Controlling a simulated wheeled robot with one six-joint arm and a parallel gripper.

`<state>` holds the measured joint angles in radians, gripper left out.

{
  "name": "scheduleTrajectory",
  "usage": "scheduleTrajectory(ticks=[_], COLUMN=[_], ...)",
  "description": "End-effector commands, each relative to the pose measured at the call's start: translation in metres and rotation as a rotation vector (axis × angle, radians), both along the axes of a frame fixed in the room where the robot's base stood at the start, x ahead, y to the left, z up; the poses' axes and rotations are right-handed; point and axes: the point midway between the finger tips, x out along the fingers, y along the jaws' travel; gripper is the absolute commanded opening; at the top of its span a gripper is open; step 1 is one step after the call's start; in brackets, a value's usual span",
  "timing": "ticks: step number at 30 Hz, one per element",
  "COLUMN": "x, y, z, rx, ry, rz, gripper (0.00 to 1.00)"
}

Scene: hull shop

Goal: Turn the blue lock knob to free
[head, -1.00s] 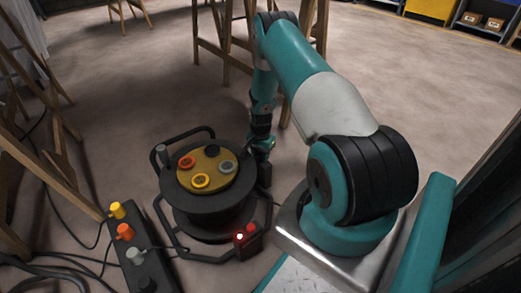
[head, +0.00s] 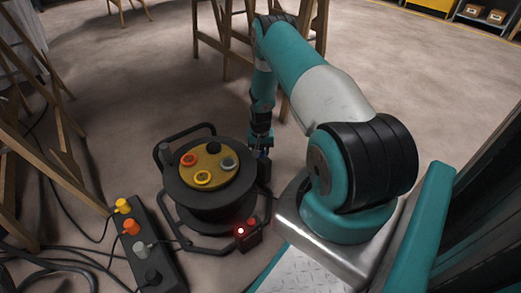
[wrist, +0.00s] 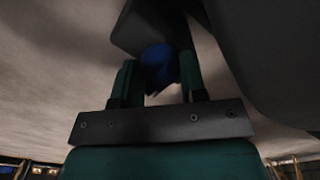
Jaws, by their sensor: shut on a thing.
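The blue lock knob (wrist: 158,62) shows in the wrist view as a dark blue round shape between the two fingers of my gripper (wrist: 158,78). The fingers are shut on its sides. The knob sits against a dark block (wrist: 150,25) and is in deep shadow, so its turn position cannot be read. In the head view my gripper (head: 261,146) points down at the right side of a black cable reel (head: 215,208). The knob itself is hidden there.
The reel has a yellow top plate (head: 207,173) with several coloured sockets and a tubular black frame. A small box with a red light (head: 246,233) stands in front. A power strip (head: 148,250) and cables lie left. Wooden trestles (head: 225,60) stand behind.

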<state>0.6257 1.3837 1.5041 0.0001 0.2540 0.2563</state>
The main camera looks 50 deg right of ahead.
Motion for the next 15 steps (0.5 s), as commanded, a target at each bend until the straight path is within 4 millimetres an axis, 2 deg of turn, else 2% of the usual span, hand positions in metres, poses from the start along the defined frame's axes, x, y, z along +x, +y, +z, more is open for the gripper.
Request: scheduleTrajectory(ticks=[9,10,13,15], x=[0.0004,0.0004,0.0004,0.0004], y=[0.0001,0.0001,0.0001,0.0000], z=[0.0000,0.0000,0.0000,0.0000], rx=[0.000,0.000,0.000,0.000], ry=[-0.001,-0.001,-0.001,-0.001], rz=[0.002,0.002,0.001,0.001], gripper=[0.15,0.41,0.64,0.65])
